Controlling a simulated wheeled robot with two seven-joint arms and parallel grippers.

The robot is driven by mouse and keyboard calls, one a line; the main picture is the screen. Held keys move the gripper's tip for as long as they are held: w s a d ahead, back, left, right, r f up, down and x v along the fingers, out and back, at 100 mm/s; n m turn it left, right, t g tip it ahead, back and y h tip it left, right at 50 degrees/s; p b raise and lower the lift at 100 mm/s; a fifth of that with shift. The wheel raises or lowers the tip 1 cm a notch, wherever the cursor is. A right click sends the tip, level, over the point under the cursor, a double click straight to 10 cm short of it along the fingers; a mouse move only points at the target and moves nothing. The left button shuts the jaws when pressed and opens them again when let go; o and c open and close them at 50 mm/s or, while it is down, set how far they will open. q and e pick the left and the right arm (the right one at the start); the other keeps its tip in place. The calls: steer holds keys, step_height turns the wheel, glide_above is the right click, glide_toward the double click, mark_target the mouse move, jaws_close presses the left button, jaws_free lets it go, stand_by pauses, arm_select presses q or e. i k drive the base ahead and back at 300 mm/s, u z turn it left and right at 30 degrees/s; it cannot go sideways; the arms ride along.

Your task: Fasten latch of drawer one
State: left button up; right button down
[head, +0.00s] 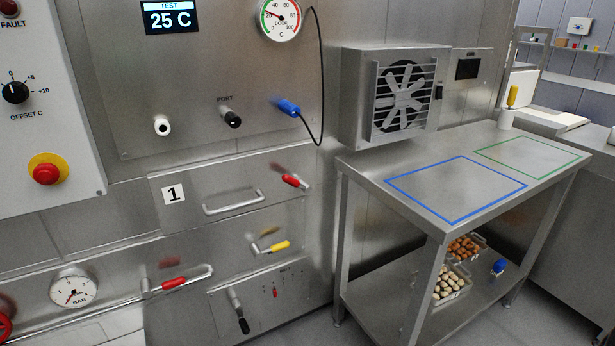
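Drawer one is the steel front (225,186) with a white label "1" (173,194) at its left. It looks closed, flush with the cabinet. Its bar handle (234,205) is at the middle of the front. A latch with a red grip (291,181) sits at the drawer's upper right edge, tilted down to the right; I cannot tell whether it is engaged. Neither of my grippers shows in the head view.
A lever with a yellow grip (280,246) sits below drawer one, and a red-gripped lever (174,283) is at lower left. A blue plug (287,107) on a cable hangs above. A steel table (440,218) with a fan unit (400,95) stands right.

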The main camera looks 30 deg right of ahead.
mark_target(306, 190)
steer(key=z, duration=0.95)
steer(key=k, duration=0.65)
steer(key=u, duration=0.5)
steer(key=i, duration=1.7)
steer(key=z, duration=0.25)
